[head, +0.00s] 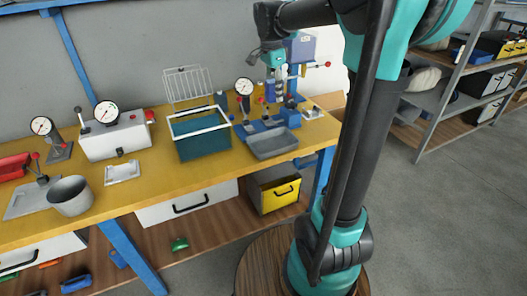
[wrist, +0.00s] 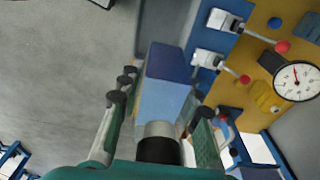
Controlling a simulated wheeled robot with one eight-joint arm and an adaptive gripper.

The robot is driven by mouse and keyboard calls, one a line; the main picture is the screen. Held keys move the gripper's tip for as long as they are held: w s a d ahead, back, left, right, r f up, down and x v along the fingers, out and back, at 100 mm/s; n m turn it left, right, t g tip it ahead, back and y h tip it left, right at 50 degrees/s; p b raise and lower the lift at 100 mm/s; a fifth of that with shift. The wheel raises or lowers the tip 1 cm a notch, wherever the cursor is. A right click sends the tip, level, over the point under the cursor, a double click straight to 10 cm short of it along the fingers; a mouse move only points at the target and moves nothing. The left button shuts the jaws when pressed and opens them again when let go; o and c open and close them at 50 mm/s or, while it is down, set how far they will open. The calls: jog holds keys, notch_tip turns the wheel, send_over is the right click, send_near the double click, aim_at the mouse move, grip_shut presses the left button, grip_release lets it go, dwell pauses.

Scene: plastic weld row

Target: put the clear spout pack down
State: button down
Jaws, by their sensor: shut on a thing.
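The clear spout pack (wrist: 163,100) shows in the wrist view as a pale bluish body with a grey neck and a dark cap end towards me. It sits between the two green-padded fingers of my gripper (wrist: 164,96), which is shut on it. In the head view my gripper (head: 281,74) is over the back right end of the yellow bench, above the blue fixtures. The pack is small and hard to make out there. I cannot tell whether its far end touches anything.
The yellow bench (head: 170,176) carries a blue fixture with a dial gauge (head: 244,87), a grey tray (head: 272,143), a teal wire-lidded bin (head: 204,136) and a white press box (head: 115,136). Red-knobbed levers (wrist: 283,46) stand close beside my gripper. Grey floor lies at the left in the wrist view.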

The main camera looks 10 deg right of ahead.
aim_at(275, 145)
notch_tip(275, 145, down, 20)
jog(key=shift+r, duration=0.25)
jog(key=shift+f, duration=0.1)
jog(key=c, duration=1.1)
grip_release()
jog(key=shift+o, duration=0.2)
notch_tip(275, 145, up, 12)
jog(key=a, duration=0.1)
jog(key=shift+s+a, duration=0.2)
jog(key=shift+s, duration=0.1)
